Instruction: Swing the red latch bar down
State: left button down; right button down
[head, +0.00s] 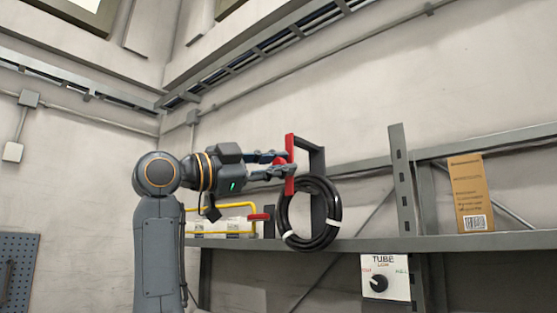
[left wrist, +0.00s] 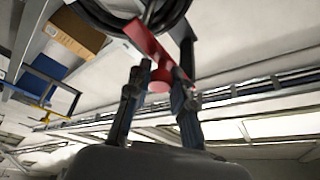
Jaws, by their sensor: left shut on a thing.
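The red latch bar (head: 290,150) stands upright at the front of a dark bracket (head: 319,160) on the shelf, in the head view. In the left wrist view the red bar (left wrist: 146,40) runs slanted, with a round red knob (left wrist: 159,83) between my fingers. My left gripper (head: 283,166) reaches in from the left and is shut on the latch bar's knob. A coil of black hose (head: 333,222) with white bands hangs at the bracket behind the bar's lower end. My right gripper is not in view.
The grey shelf (head: 370,244) runs below the hose. A cardboard box (head: 468,190) stands on it at the right, and a white dial panel (head: 396,281) hangs below. A yellow rail (head: 235,206) with a red end lies left of the hose, close under my arm.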

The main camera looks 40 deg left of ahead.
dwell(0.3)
pick_arm(q)
jog(key=c, duration=1.5)
grip_release()
jog(key=o, duration=0.4)
jog(key=shift+w, duration=0.2)
jog(key=shift+a, duration=0.1)
jog(key=v, duration=1.2)
